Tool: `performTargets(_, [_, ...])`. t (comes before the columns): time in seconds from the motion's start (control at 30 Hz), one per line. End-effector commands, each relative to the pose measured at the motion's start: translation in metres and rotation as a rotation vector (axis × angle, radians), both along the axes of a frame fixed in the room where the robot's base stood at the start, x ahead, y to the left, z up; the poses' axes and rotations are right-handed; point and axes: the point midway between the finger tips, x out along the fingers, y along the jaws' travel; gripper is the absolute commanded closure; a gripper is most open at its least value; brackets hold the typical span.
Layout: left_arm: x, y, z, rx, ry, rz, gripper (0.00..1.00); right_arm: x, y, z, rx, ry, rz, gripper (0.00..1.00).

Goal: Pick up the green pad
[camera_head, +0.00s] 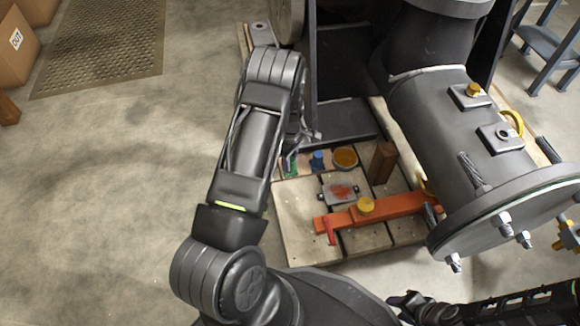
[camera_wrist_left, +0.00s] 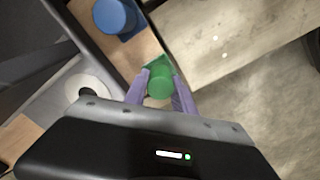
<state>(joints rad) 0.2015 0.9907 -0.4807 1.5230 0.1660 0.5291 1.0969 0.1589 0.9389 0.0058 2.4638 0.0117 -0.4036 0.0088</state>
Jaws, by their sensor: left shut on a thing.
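The green pad (camera_head: 290,168) shows as a small sliver beside the pallet's upper left corner in the head view, mostly behind my left arm. In the left wrist view, the green pad (camera_wrist_left: 160,82) has a round knob on a flat base. My left gripper (camera_head: 291,157) is shut on it, and the two purple fingers of this gripper (camera_wrist_left: 160,90) sit on either side of the knob. I cannot tell whether the pad is clear of the wooden surface. My right arm shows at the bottom right of the head view; its fingertips are not clear.
A large flanged casing (camera_head: 440,125) is at right.

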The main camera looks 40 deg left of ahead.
Motion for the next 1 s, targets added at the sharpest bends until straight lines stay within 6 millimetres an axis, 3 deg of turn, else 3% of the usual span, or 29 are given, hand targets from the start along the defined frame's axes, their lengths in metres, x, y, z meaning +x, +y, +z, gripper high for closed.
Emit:
performTargets(0.53, [0.000, 0.000, 0.008, 0.000, -0.001, 0.000, 1.00, 0.000, 0.000, 0.004, 0.000, 0.001, 0.000, 0.64])
performTargets(1.0, [0.000, 0.000, 0.090, 0.000, -0.001, 0.000, 1.00, -0.006, -0.001, 0.043, 0.003, 0.017, 0.008, 0.64])
